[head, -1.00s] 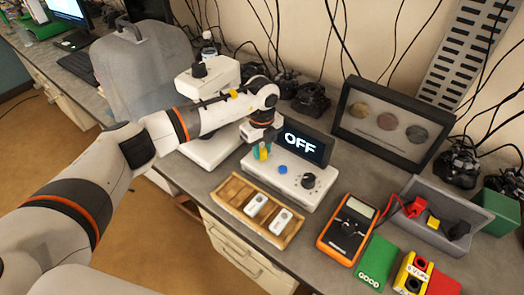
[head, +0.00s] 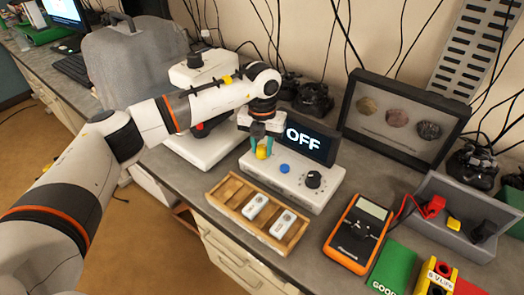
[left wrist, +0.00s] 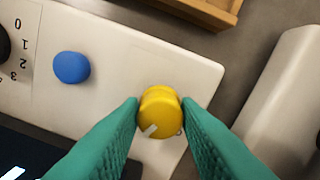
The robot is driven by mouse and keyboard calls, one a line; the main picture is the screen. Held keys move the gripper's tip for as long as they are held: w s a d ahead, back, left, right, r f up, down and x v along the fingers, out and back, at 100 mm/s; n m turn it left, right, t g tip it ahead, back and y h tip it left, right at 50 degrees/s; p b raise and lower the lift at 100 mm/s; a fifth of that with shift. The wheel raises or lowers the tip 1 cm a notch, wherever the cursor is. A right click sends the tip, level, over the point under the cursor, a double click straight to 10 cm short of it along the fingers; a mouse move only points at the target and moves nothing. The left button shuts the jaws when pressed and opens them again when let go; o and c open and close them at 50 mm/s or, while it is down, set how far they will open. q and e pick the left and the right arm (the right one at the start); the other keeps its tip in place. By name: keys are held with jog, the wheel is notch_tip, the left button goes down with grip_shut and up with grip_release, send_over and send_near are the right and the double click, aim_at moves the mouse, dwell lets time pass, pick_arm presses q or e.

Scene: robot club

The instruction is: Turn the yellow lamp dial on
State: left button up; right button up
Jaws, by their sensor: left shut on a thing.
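The yellow dial (head: 262,153) sits at the left end of the white control box (head: 315,201). In the left wrist view the yellow dial (left wrist: 160,110) shows a white pointer mark and stands between the green fingertips. My left gripper (head: 262,147) comes down from above and is shut on the dial; its fingers also show in the left wrist view (left wrist: 160,112). The display (head: 305,139) on the box reads OFF. A blue button (head: 284,168) and a black knob (head: 313,179) are on the same panel, right of the dial. My right gripper is not in view.
A wooden tray (head: 228,201) with two white modules lies in front of the box. An orange multimeter (head: 359,235) and a grey bin (head: 447,229) are to the right. A framed display (head: 400,124) stands behind. A white machine (head: 195,71) is at left.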

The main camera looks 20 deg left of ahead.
aim_at(262, 147)
pick_arm(q)
jog(key=shift+m+b, duration=1.1)
jog(key=shift+m, duration=0.9)
jog(key=shift+r, duration=0.1)
jog(key=o, duration=1)
jog(key=shift+c, duration=0.2)
notch_tip(262, 147, up, 12)
jog(key=b, duration=0.2)
